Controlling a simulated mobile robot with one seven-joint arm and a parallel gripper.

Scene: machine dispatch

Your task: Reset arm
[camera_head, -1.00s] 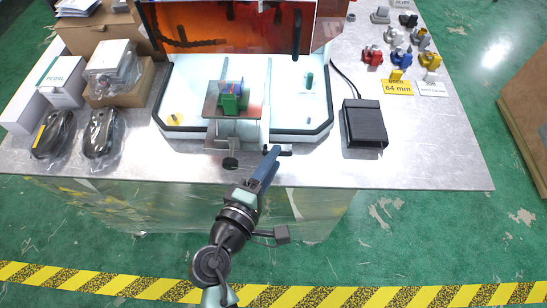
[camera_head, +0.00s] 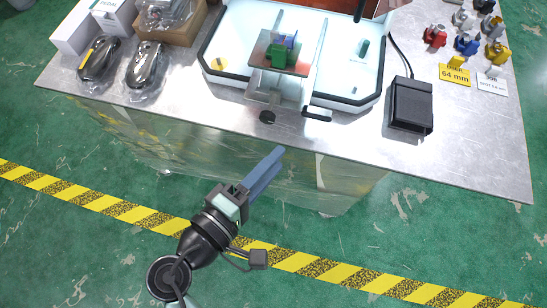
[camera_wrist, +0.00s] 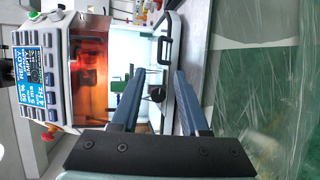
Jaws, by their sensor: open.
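My gripper (camera_head: 268,170) is in front of the metal table, over the green floor, clear of the table's front edge. In the wrist view my gripper (camera_wrist: 157,98) shows two blue fingers spread apart with nothing between them. The white machine (camera_head: 232,78) stands on the table ahead of it. A green part (camera_head: 279,57) with a blue piece beside it sits on the machine's small plate; the green part also shows in the wrist view (camera_wrist: 115,84).
The metal table (camera_head: 330,130) has a black pedal (camera_head: 411,104) at right. Bagged dark items (camera_head: 146,66) lie at left. Red, blue and yellow parts (camera_head: 466,45) stand at far right. A yellow-black floor stripe (camera_head: 120,212) crosses the open floor.

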